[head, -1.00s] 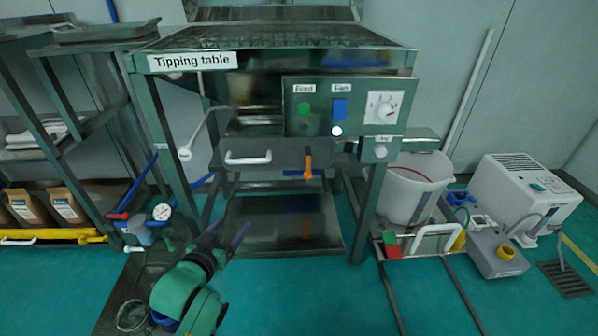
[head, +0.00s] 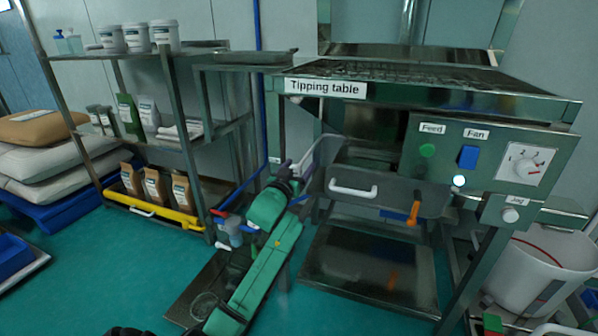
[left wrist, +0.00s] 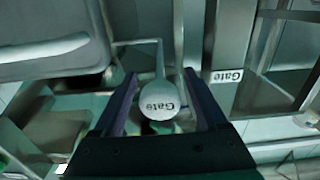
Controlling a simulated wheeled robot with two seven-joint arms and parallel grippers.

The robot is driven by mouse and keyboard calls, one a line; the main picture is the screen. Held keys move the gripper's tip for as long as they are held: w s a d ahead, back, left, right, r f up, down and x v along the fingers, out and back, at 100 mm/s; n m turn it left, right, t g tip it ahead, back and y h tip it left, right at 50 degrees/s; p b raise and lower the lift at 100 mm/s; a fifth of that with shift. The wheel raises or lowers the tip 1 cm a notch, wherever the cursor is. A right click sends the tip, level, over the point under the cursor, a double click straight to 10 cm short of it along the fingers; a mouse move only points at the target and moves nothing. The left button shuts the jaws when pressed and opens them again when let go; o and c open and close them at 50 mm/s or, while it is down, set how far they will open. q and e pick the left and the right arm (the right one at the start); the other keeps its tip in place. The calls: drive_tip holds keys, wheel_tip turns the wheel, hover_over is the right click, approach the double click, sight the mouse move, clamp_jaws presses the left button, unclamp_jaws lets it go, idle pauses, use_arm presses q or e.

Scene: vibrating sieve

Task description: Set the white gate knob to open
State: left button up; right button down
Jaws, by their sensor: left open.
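The white gate knob (left wrist: 159,101), a round ball marked "Gate", sits on the end of a pale lever (left wrist: 160,60) in the left wrist view. My left gripper (left wrist: 157,92) is open, with one finger on each side of the knob; I cannot tell whether either finger touches it. In the head view my left gripper (head: 292,172) is at the left side of the tipping table, and it hides the knob. A white "Gate" label (left wrist: 227,76) is on the table's leg beside the knob. My right gripper is not in view.
The tipping table's panel (head: 487,158) has a green Feed button, a blue Fan switch and a dial. A grey drawer (head: 385,187) with a white handle and an orange lever (head: 414,213) is below. A shelf rack (head: 177,120) stands left. A white bucket (head: 540,265) stands right.

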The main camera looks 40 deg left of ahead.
use_arm(q)
drive_tip(key=shift+w, duration=0.15)
clamp_jaws()
idle(1.4)
